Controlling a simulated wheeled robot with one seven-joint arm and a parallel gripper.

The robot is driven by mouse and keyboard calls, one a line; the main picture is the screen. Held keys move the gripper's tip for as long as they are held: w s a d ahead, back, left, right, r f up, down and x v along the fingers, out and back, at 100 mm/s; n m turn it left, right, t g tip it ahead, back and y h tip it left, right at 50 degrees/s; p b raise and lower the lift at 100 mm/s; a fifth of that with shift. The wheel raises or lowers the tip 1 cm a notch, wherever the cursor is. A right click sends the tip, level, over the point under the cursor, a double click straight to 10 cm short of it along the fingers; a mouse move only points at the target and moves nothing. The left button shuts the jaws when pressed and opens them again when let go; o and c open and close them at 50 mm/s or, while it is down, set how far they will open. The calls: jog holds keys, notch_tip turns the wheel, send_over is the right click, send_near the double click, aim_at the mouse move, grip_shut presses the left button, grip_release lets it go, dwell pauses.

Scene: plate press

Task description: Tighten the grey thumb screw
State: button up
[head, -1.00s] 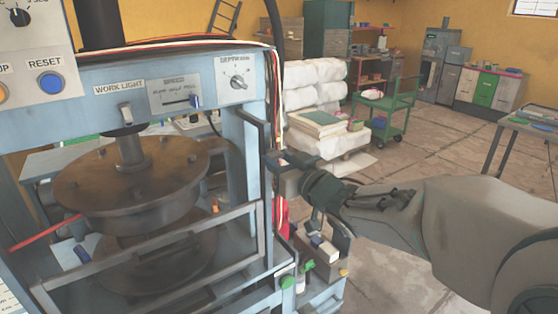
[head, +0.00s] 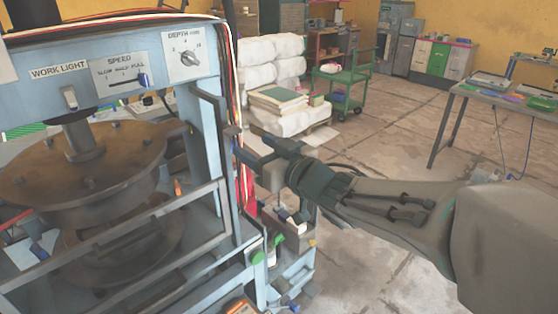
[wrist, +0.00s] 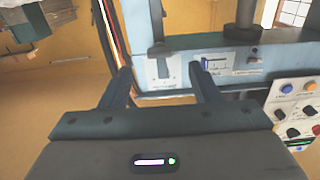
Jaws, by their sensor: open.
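I cannot make out the grey thumb screw with certainty in either view. My gripper (head: 243,147) is open and empty. In the head view it is just right of the press's blue frame (head: 213,160), level with its upper part. In the wrist view my two fingers (wrist: 163,76) stand apart, with the press's front panel (wrist: 185,72) beyond them. A pale plate with a grey part (wrist: 163,66) shows between the fingertips, apart from them. The press's round dark platen (head: 85,165) is at the left in the head view.
The panel carries a depth dial (head: 188,58), a speed slider (head: 143,80) and a work light switch (head: 69,97). Red and white cables (head: 233,75) run down the frame's right side. White sacks (head: 272,65) and a green cart (head: 343,75) stand behind.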

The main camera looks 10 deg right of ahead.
jog(key=v, duration=0.6)
jog(key=shift+s+d, duration=0.2)
jog(key=shift+s, duration=0.15)
